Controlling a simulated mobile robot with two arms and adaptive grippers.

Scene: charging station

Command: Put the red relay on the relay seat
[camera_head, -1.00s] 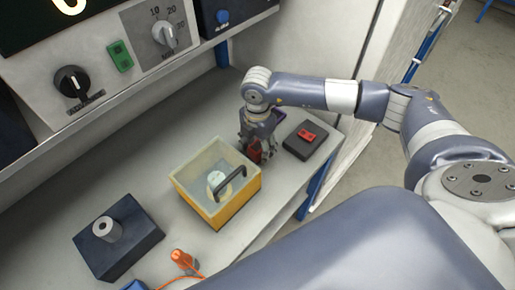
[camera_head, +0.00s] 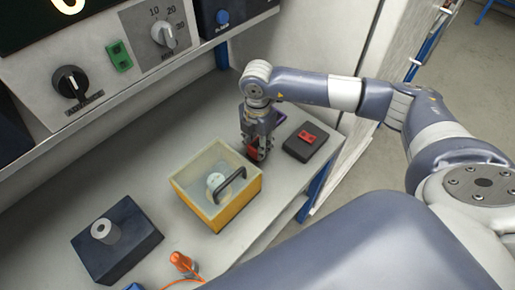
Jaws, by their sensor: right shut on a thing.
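My right gripper (camera_head: 257,155) points down over the bench, behind the upper right corner of the yellow clear-topped box. It is shut on the red relay (camera_head: 252,153), which is partly hidden by the fingers. I cannot tell whether the relay touches the bench. To the gripper's right, a small gap away, sits a flat dark block with a red piece on top (camera_head: 307,137); it looks like the relay seat. My left gripper is not in view.
The yellow box (camera_head: 237,208) with a black handle stands close in front of the gripper. A dark block with a grey cylinder (camera_head: 120,252) and an orange plug with a cable (camera_head: 181,262) are at lower left. A control panel (camera_head: 150,45) rises behind. The bench edge is at right.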

